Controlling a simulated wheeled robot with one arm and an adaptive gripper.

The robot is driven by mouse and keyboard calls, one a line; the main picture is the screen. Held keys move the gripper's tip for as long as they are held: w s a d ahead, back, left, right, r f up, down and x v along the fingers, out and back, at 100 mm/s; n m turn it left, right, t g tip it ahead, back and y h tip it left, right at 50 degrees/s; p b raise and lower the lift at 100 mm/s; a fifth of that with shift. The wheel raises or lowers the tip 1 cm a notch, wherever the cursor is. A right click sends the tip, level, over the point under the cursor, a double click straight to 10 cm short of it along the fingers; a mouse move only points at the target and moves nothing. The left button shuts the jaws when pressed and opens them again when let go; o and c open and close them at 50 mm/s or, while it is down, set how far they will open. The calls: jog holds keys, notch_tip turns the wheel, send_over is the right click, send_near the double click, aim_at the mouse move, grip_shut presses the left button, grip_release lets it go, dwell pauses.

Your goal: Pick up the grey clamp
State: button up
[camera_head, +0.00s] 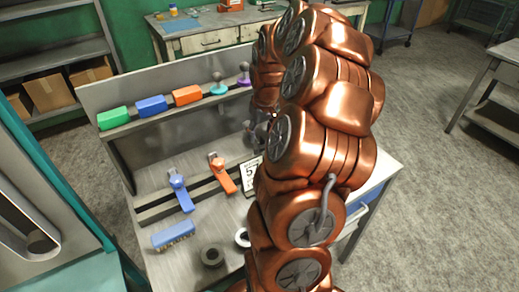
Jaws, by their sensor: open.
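I cannot make out a grey clamp; my copper-coloured arm covers the right part of the bench. A blue clamp (179,191) and an orange clamp (222,173) stand tilted in a dark rail (157,214) on the bench top. My gripper (258,135) shows only in part, as small grey pieces at the left edge of my arm, above the bench and behind the orange clamp. It is open, and I see nothing held in it. Its fingertips are small and partly hidden.
A raised shelf (115,133) at the back holds a green block (113,118), a blue block (151,105), an orange block (187,95) and knobbed pieces.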

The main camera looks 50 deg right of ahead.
aim_at(260, 139)
jog(key=shift+w+f+p, duration=0.15)
jog(key=shift+f+p, duration=0.25)
jog(key=shift+f, duration=0.6)
jog(key=shift+w+f+p, duration=0.1)
jog(key=shift+f+p, duration=0.25)
jog(key=shift+f, duration=0.6)
grip_shut()
